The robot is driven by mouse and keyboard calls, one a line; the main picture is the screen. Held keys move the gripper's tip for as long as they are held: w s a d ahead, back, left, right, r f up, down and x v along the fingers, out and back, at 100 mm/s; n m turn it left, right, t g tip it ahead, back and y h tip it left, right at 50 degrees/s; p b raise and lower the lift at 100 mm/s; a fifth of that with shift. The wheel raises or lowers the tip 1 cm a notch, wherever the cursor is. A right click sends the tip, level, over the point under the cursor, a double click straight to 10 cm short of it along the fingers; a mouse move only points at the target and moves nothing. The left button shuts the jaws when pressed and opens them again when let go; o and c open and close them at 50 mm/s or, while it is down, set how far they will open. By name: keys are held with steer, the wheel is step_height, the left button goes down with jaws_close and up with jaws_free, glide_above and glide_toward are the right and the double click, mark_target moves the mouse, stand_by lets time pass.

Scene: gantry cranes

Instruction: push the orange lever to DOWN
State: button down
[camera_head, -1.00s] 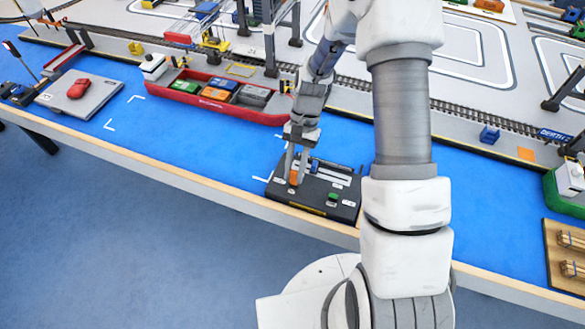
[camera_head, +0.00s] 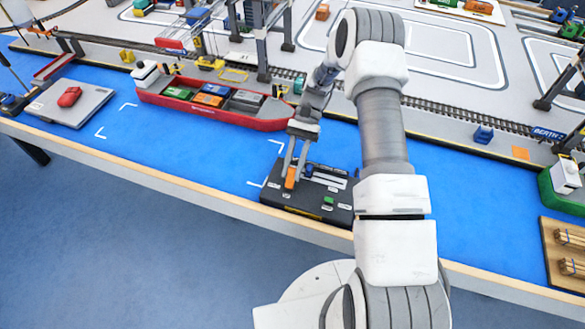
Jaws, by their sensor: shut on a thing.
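The dark control box (camera_head: 318,213) stands at the table's front edge, left of my arm in the picture. Its orange lever (camera_head: 291,178) is at the box's left side. My gripper (camera_head: 291,174) comes down from above with its two grey fingers on either side of the lever's orange handle and is shut on it. The fingers cover part of the handle. The labels on the box are too small to read. A green button (camera_head: 328,200) and a pale slider slot (camera_head: 325,177) are on the box to the right of the lever.
A red ship (camera_head: 217,107) with coloured containers lies behind the box on the blue surface. Gantry crane legs (camera_head: 262,45) stand beyond it. A grey plate with a red car (camera_head: 69,97) is at left. A green ship (camera_head: 562,190) is at right. The blue surface left of the box is clear.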

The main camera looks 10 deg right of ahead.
steer(key=c, duration=0.7)
jaws_free()
steer(key=v, duration=1.2)
steer(key=shift+b, duration=0.4)
